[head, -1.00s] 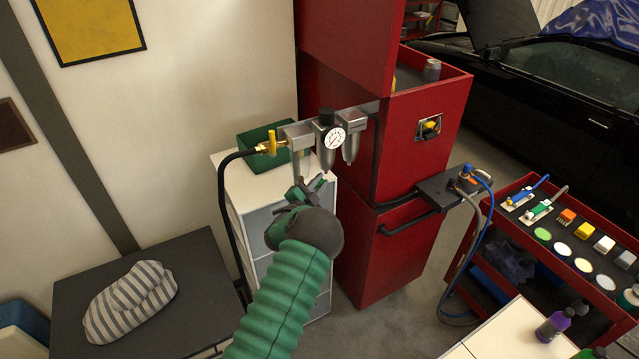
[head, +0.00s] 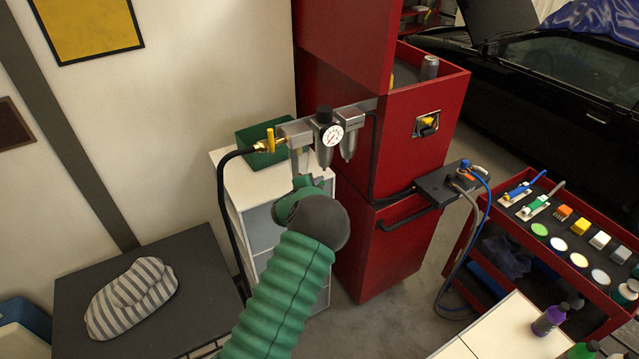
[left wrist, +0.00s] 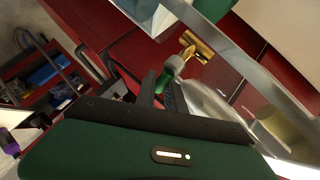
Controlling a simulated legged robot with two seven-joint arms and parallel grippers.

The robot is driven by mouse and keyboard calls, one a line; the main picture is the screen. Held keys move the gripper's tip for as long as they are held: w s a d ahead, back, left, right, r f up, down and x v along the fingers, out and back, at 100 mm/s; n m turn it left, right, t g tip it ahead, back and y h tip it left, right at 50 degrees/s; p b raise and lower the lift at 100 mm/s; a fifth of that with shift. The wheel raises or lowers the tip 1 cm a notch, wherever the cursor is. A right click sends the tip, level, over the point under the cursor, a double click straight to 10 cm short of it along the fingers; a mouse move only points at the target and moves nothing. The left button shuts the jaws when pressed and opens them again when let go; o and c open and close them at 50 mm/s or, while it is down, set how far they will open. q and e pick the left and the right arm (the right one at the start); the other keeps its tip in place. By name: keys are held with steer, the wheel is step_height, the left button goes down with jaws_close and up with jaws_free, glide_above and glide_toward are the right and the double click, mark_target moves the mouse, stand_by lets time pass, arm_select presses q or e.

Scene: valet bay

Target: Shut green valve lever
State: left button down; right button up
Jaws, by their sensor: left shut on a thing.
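The green valve lever (left wrist: 163,80) shows in the left wrist view, at the small end of a grey metal bowl (left wrist: 205,108) beside a brass fitting (left wrist: 197,47). My left gripper (left wrist: 161,92) has its dark fingers shut around the lever. The fingers hide part of it, so its exact angle is hard to tell. In the head view my left gripper (head: 306,183) is just below the filter-regulator unit (head: 324,135) with its round gauge. My own wrist hides the lever there. My right gripper is in neither current view.
A yellow lever (head: 271,140) and black hose are on the unit's left. A green box (head: 262,150) sits on the white cabinet (head: 238,185) behind. The red cabinet (head: 408,150) stands close on the right. A red cart (head: 480,215) is farther right.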

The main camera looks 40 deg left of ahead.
arm_select(q)
steer(key=shift+s+f, duration=0.15)
steer(key=shift+f, duration=0.15)
steer(key=c, duration=1.7)
jaws_free()
steer(key=shift+a+r, duration=0.1)
steer(key=shift+s+r+b, duration=0.15)
steer(key=shift+s+b, duration=0.15)
steer(key=b+v, duration=0.4)
steer(key=v, duration=1.1)
steer(key=shift+s+d+r+b, duration=0.1)
steer(key=shift+s+d+b, duration=0.2)
steer(key=shift+s+b, duration=0.05)
